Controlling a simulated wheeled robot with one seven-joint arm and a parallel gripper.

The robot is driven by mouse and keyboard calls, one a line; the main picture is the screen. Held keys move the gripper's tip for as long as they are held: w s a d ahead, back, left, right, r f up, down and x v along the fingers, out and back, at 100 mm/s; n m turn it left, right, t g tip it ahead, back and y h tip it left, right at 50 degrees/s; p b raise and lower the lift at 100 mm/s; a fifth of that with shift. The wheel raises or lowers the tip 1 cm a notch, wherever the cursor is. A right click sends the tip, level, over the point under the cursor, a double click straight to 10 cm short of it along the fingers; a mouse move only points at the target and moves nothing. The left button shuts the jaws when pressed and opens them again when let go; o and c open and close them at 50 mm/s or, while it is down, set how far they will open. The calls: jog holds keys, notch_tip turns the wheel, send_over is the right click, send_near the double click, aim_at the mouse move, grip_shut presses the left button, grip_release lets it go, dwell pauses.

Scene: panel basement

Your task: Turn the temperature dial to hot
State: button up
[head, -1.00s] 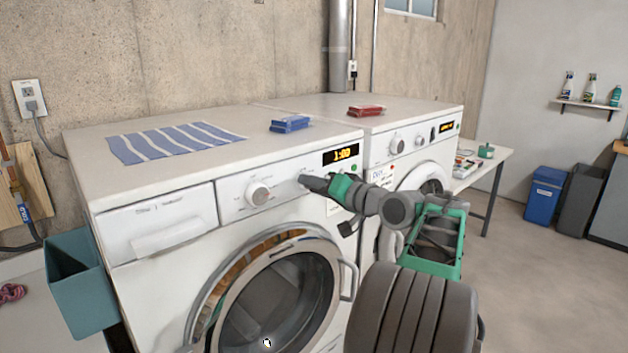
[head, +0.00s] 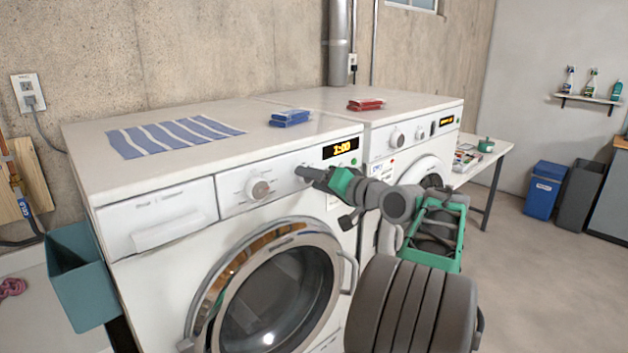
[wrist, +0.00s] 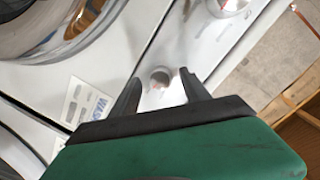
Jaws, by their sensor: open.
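The front panel of the left white washer (head: 170,276) carries a large round dial (head: 258,188), which shows at the top of the wrist view (wrist: 228,6). A smaller round knob (wrist: 160,76) sits on the same panel, right of the large dial in the head view, where my gripper mostly hides it. My gripper (head: 303,173) is open at the panel, and in the wrist view its fingertips (wrist: 160,80) lie on either side of the small knob. I cannot tell whether they touch it. No hot or cold marking is readable.
A lit display (head: 342,148) is just above and right of my gripper. The round washer door (head: 270,285) and its handle are below. A second machine (head: 430,150) with knobs stands to the right. A striped cloth (head: 172,137) and blue box (head: 290,118) lie on top.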

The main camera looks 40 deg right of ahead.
jog(key=s+b, duration=0.1)
jog(key=s, duration=0.6)
jog(key=shift+s+d+r, duration=0.2)
jog(key=shift+s+r, duration=0.15)
jog(key=shift+r, duration=0.1)
